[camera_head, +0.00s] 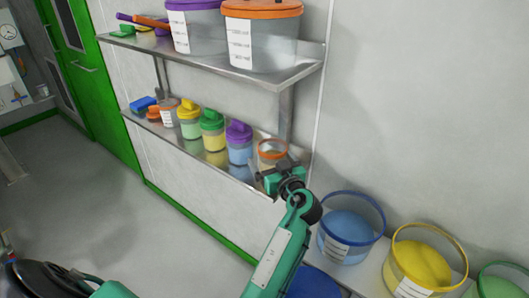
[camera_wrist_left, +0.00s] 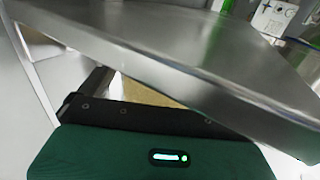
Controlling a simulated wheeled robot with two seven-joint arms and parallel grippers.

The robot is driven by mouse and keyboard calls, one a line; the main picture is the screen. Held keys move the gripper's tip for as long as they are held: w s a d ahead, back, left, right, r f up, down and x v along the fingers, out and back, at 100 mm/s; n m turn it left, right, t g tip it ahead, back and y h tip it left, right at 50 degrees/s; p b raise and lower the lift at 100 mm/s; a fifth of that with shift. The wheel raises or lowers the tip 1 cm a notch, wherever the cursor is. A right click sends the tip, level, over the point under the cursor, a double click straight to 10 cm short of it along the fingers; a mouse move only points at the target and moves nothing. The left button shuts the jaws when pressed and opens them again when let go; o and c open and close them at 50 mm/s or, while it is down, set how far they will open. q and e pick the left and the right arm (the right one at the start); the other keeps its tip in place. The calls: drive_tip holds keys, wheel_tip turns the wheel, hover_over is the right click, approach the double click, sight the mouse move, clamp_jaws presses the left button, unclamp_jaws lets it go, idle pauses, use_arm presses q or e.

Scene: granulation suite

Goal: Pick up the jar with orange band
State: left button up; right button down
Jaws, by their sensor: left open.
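A clear jar with an orange band (camera_head: 270,146) around its rim stands at the right end of the lower shelf in the head view, its lower part hidden by my gripper. My left gripper (camera_head: 268,172) is open at the shelf's front edge, right by this jar; I cannot tell whether its fingers are around or touching it. In the left wrist view, a tan patch (camera_wrist_left: 145,92), perhaps the jar's contents, shows between the gripper's black bar and a steel shelf. The fingertips are hidden there. My right gripper is not in view.
The lower steel shelf (camera_head: 213,159) holds jars with purple (camera_head: 239,134), green (camera_head: 212,120) and yellow (camera_head: 189,111) lids. The upper shelf (camera_head: 230,73) overhangs it with large tubs. Blue (camera_head: 349,226) and yellow (camera_head: 422,262) tubs stand right of my arm.

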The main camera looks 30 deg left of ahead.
use_arm(q)
drive_tip(key=shift+w, duration=0.1)
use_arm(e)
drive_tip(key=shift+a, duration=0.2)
use_arm(q)
drive_tip(key=shift+r, duration=0.1)
drive_tip(key=c, duration=1.8)
